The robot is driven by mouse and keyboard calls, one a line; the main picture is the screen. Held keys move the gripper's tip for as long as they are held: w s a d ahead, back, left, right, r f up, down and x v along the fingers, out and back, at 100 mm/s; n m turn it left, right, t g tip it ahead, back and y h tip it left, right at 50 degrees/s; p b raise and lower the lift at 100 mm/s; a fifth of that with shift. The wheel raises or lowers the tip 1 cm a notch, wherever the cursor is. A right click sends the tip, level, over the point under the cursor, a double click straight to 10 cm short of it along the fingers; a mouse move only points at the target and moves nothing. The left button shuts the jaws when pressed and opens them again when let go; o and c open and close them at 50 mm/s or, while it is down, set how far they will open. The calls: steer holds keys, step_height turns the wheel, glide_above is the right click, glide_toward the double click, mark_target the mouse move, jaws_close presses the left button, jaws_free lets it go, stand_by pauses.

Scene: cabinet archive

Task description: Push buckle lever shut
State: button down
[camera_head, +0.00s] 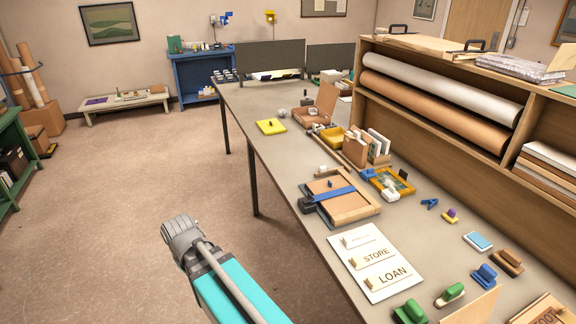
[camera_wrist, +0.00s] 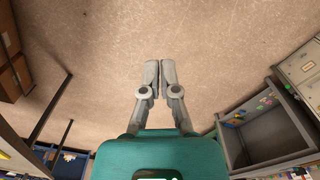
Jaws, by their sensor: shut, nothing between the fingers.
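A flat wooden case (camera_head: 352,205) lies on the long grey table with a blue strap (camera_head: 335,194) across it. A dark buckle (camera_head: 308,204) sits at the strap's left end, by the table's front edge. Its lever is too small to make out, so I cannot tell its angle. My gripper (camera_wrist: 167,64) is shut and empty in the wrist view, its two grey fingers together over bare floor. The case and buckle are not recognisable in that view. In the head view my arm reaches up beside the table, to the left of the case, apart from it.
A card marked STORE and LOAN (camera_head: 376,262) lies in front of the case. A yellow frame (camera_head: 392,183) and card holder (camera_head: 366,147) stand behind it. Green-handled stamps (camera_head: 410,311) are at the front. The shelf unit (camera_head: 440,134) bounds the right. Floor left of the table is clear.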

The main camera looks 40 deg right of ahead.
steer(key=w+a+r+n+p, duration=0.3)
steer(key=w+a+n, duration=0.8)
steer(key=n, duration=0.2)
steer(key=w+a+r+n+p, duration=0.3)
steer(key=w+a+r+n, duration=0.1)
steer(key=w+a+n, duration=0.6)
steer(key=shift+w+a+n+t+p, duration=0.35)
steer(key=shift+w+n, duration=0.9)
steer(key=shift+n, duration=0.25)
steer(key=shift+d, duration=0.1)
